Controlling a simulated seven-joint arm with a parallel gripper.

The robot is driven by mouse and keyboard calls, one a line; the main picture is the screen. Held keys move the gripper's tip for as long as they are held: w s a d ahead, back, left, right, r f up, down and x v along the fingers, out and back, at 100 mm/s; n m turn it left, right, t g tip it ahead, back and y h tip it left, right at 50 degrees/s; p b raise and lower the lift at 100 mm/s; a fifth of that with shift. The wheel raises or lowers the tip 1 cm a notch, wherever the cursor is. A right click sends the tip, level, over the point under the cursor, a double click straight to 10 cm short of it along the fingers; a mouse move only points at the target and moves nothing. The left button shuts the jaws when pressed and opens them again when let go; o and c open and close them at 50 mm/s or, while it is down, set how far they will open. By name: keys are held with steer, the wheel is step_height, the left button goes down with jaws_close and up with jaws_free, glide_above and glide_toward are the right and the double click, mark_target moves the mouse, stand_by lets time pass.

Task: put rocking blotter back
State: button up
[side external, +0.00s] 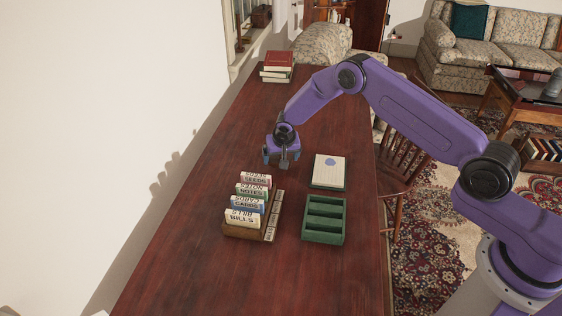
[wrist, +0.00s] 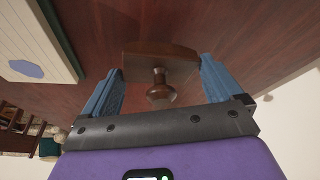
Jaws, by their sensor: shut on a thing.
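The rocking blotter (wrist: 160,60) is a brown wooden block with a turned knob (wrist: 159,93), seen close in the wrist view. My gripper (wrist: 161,72) has its blue fingers on either side of the blotter and is shut on it. In the side view my gripper (side external: 282,160) points down over the table, behind the labelled file rack; the blotter is mostly hidden there by the fingers. I cannot tell whether the blotter touches the table.
A wooden rack (side external: 270,232) holds several labelled card blocks. A green compartment tray (side external: 344,222) looks empty, right of the rack. A pale pad (side external: 329,171) with a blue emblem lies behind the tray. The table's near left is clear.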

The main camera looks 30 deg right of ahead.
steer(key=shift+f, duration=1.05)
steer(key=shift+f, duration=0.15)
steer(key=o, duration=0.6)
steer(key=v, duration=1.2)
steer(key=shift+r, duration=0.2)
